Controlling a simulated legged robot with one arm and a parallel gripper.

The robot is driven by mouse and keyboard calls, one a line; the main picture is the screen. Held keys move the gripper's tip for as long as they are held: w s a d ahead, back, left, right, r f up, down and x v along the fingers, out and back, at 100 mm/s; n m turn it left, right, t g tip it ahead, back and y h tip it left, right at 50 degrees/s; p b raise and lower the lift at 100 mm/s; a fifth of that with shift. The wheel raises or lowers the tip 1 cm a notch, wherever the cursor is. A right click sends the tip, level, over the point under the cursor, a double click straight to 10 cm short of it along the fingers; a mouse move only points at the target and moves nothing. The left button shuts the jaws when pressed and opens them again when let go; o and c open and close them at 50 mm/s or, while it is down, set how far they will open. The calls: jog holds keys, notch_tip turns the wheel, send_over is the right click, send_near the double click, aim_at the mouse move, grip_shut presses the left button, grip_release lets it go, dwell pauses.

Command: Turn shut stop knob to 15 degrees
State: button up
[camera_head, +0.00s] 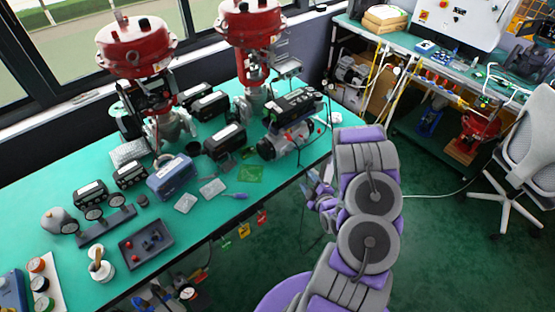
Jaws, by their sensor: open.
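I cannot make out a shut stop knob at this size. Several positioner-like boxes stand on the green table (60,180). One dark box with small controls on top (297,104) sits above a silver cylinder (290,140) near the table's right end. Another dark box (225,141) is left of it, and a blue box (170,177) is further left. My gripper (318,188) is open beside the table's front right edge. It appears apart from every object, and my purple and grey arm hides part of the floor behind it.
Two red-topped valves (137,45) (250,22) stand at the back by the window. A dark tray (146,245) and a white cup (101,265) are at the front left. An office chair (525,150) and a second workbench (430,70) are at right. Green floor is open between.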

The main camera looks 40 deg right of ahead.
jog(key=b, duration=0.1)
send_near(287, 155)
jog(key=x, duration=0.6)
jog(key=shift+w+d+f, duration=0.2)
jog(key=shift+w+f, duration=0.05)
jog(key=shift+w, duration=0.05)
jog(key=shift+x, duration=0.85)
jog(key=shift+d+r, duration=0.1)
jog(key=shift+c, duration=0.5)
grip_shut()
